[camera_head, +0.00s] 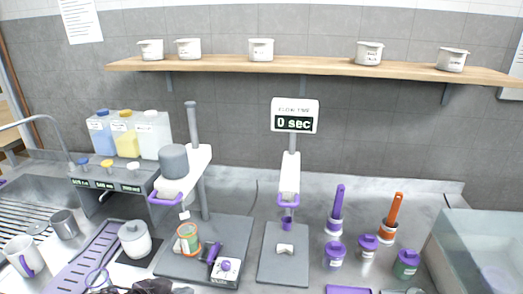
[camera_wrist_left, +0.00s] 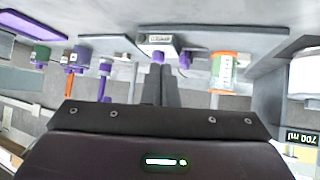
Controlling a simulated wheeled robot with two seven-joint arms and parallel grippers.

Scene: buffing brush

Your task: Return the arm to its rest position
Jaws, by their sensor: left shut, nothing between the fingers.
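My left gripper (camera_head: 152,286) shows as a dark shape at the bottom edge of the head view, in front of the left stand. In the left wrist view its two dark fingers (camera_wrist_left: 161,82) are together with nothing between them. They point toward the white control box (camera_wrist_left: 157,42) with a purple knob, apart from it as far as I can tell. That box (camera_head: 225,271) sits on the grey base of the left stand. My right gripper is not in view.
A timer stand reading 0 sec (camera_head: 294,117) is in the middle. Purple (camera_head: 335,222) and orange (camera_head: 391,218) brushes stand right. A clear tank (camera_head: 480,255) fills the right corner.

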